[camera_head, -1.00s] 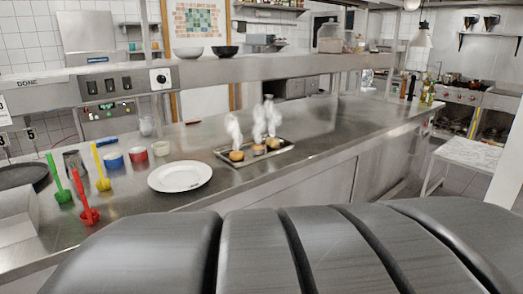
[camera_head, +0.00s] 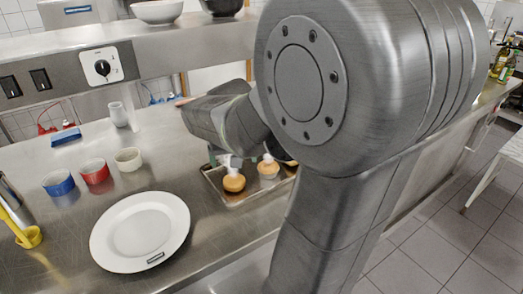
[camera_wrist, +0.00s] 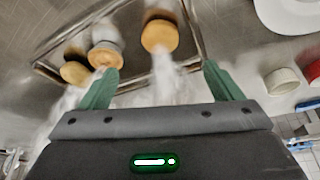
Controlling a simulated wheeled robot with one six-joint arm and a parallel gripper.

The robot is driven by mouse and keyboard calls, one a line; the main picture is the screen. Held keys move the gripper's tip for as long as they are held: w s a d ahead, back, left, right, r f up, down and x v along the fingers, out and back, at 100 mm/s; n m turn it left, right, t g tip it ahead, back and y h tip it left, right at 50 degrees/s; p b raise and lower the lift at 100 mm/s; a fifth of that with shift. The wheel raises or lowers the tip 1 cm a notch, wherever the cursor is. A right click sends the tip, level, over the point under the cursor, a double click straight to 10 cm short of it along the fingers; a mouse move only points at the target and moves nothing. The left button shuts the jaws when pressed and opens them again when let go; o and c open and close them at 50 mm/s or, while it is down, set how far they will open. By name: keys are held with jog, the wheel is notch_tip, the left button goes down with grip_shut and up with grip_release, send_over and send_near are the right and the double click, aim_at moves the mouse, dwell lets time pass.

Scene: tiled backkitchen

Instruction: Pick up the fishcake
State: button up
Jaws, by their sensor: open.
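Three round golden-brown fishcakes sit on a metal tray (camera_head: 246,199) on the steel counter. The left fishcake (camera_head: 234,183) and middle fishcake (camera_head: 268,168) show in the head view; the third is mostly hidden behind my arm. In the wrist view one fishcake (camera_wrist: 160,36) lies ahead of the gap between the fingers, and the other two, a fishcake (camera_wrist: 105,55) and a fishcake (camera_wrist: 75,72), lie to the left near the left finger. White steam rises from them. My gripper (camera_wrist: 160,84) is open and empty, with green fingers above the tray's edge.
A white plate (camera_head: 140,225) lies left of the tray. Blue (camera_head: 59,183), red (camera_head: 95,171) and cream (camera_head: 128,159) bowls stand behind it. A steel shelf (camera_head: 120,62) with bowls overhangs the counter's back.

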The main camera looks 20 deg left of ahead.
send_over(234, 179)
jog(key=s, duration=0.2)
jog(key=f, duration=0.7)
jog(key=shift+d+f, duration=0.1)
jog(key=shift+d, duration=0.25)
jog(key=shift+d+x, duration=0.2)
jog(key=shift+x, duration=2.55)
jog(key=c, duration=1.1)
